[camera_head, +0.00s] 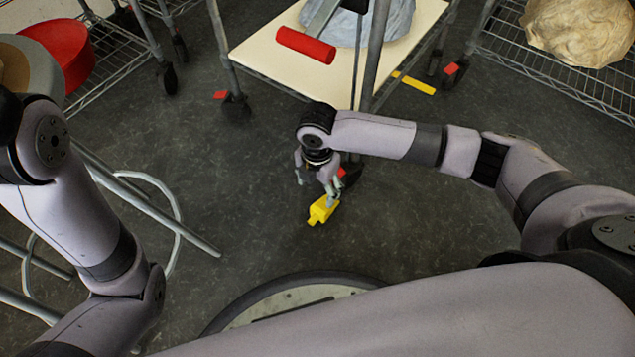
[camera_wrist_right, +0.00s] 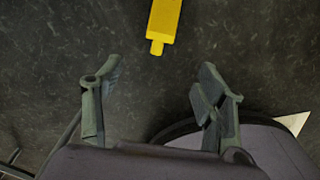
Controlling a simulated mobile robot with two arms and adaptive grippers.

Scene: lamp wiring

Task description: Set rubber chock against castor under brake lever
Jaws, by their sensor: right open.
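A yellow block with a small tab at one end, apparently the chock (camera_head: 322,210), lies on the dark floor. It also shows at the top of the right wrist view (camera_wrist_right: 165,18), cut off by the edge. My right gripper (camera_head: 318,184) is just above and beside it. In the right wrist view its fingers (camera_wrist_right: 160,78) are spread, with only floor between them and the block beyond the tips. A castor with a red lever (camera_head: 342,172) is partly hidden behind my right gripper. Another castor (camera_head: 235,107) with a red lever (camera_head: 220,95) stands further left. My left gripper is out of view.
Wire racks (camera_head: 555,82) stand at both sides. Metal tubing (camera_head: 160,205) is at left. Floor right of the block is clear.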

